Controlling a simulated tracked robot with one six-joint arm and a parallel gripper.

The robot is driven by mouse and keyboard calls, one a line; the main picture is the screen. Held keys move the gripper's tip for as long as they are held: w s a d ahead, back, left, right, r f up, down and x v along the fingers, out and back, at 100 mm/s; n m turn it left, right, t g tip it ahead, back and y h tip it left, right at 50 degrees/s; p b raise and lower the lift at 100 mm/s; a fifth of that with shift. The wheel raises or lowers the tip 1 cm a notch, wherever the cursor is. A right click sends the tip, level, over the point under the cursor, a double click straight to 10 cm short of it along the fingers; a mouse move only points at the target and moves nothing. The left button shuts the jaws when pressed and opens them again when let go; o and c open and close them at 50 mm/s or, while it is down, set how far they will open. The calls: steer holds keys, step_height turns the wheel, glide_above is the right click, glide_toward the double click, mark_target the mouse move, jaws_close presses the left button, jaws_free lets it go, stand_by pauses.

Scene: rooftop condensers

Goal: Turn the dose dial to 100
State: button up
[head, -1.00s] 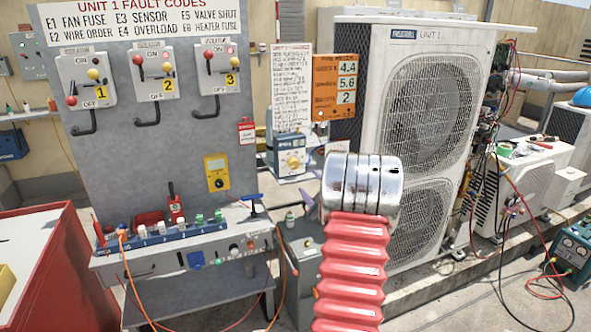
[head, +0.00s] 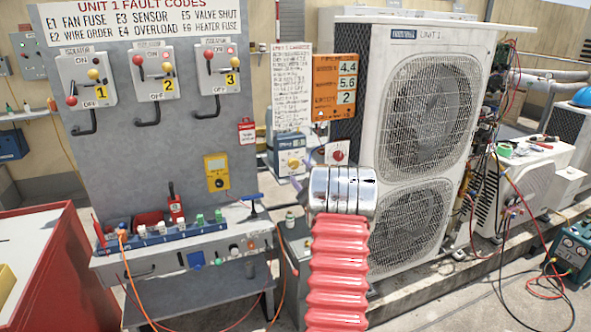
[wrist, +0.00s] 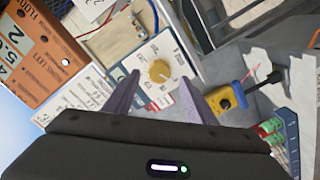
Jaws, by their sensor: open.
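The dose dial (head: 293,162) appears to be the round yellow knob on the pale front of a blue-and-white unit (head: 291,142), behind the arm in the head view. In the wrist view the yellow dial (wrist: 159,71) sits on a white plate with marks around it, too small to read. My gripper (wrist: 159,79) is open, its two purple fingers on either side of the dial in that picture. They look apart from the dial; the exact gap cannot be told. In the head view the gripper is mostly hidden behind my arm.
A white box with a red knob (head: 338,153) stands right of the dial unit. An orange number board (head: 335,87) and a text sheet (head: 291,85) are above. A yellow meter (head: 216,172) hangs on the grey panel at left. The large condenser (head: 425,110) stands right.

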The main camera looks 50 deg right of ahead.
mark_target(294, 166)
steer(key=shift+x, duration=2.2)
steer(key=shift+c, duration=0.5)
steer(key=shift+a, duration=0.15)
steer(key=c, duration=0.9)
